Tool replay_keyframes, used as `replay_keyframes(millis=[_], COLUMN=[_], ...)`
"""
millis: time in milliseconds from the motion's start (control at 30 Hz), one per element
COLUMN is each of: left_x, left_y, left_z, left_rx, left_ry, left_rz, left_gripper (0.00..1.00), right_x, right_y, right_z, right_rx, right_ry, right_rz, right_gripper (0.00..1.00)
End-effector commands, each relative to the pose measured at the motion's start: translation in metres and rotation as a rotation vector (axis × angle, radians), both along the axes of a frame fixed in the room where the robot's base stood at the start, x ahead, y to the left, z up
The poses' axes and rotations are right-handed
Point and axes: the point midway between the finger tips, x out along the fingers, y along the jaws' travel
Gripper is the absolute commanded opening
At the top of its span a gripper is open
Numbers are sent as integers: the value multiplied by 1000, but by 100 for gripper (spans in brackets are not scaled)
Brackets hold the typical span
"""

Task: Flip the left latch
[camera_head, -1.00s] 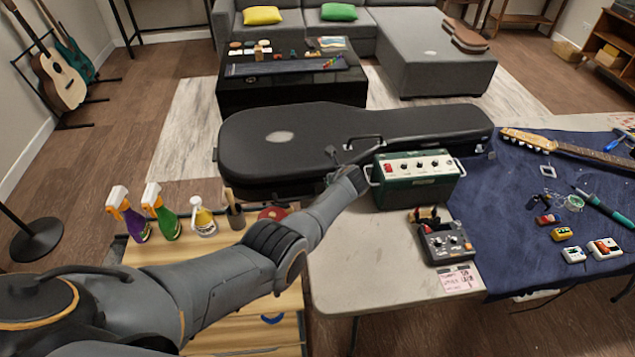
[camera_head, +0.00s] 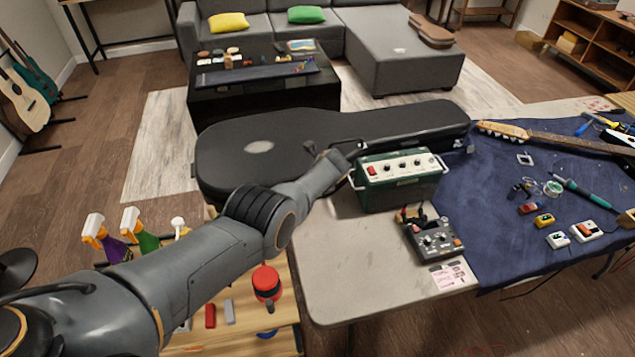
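A closed black guitar case (camera_head: 235,135) lies at the back of the table, its wide body on the left and its neck to the right. My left arm reaches in from the lower left. Its gripper (camera_head: 338,153) is at the case's front side, close behind the green amplifier's left end. The gripper is small, dark and partly hidden against the case, so its finger opening and any contact cannot be made out. The left latch cannot be made out; my arm covers much of the case's front side. My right gripper is not in view.
The green amplifier (camera_head: 400,180) stands just right of my gripper, before the case. A grey mixer-like box (camera_head: 435,240) is nearer. A blue cloth (camera_head: 500,220) on the right carries a guitar and tools. Spray bottles (camera_head: 145,238) and a red-topped item (camera_head: 267,283) are lower left.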

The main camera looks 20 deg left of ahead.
Motion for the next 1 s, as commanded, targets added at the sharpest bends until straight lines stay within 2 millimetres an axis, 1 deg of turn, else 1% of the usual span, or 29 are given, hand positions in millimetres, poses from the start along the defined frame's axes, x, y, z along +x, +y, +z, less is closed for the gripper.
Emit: replay_keyframes(millis=[33,333,367,400,433,467,667,767,1000], left_x=[3,3,3,3,3,3,2,1,1], left_y=[3,3,2,2,2,2,1,0,-2], left_z=[4,4,4,4,4,4,2,2,4], left_rx=[3,3,3,3,2,2,1,1,2], left_ry=[-8,-9,-9,-9,-8,-7,-4,-3,-5], left_rz=[1,1,1,1,1,1,0,0,0], left_gripper=[0,0,35,44,50,53,53,53,53], right_x=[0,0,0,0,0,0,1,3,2], right_y=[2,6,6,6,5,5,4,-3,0], right_z=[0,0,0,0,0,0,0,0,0], right_rx=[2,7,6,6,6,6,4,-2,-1], right_ry=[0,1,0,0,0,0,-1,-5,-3], right_rz=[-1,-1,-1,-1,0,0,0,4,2], right_gripper=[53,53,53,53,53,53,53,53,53])
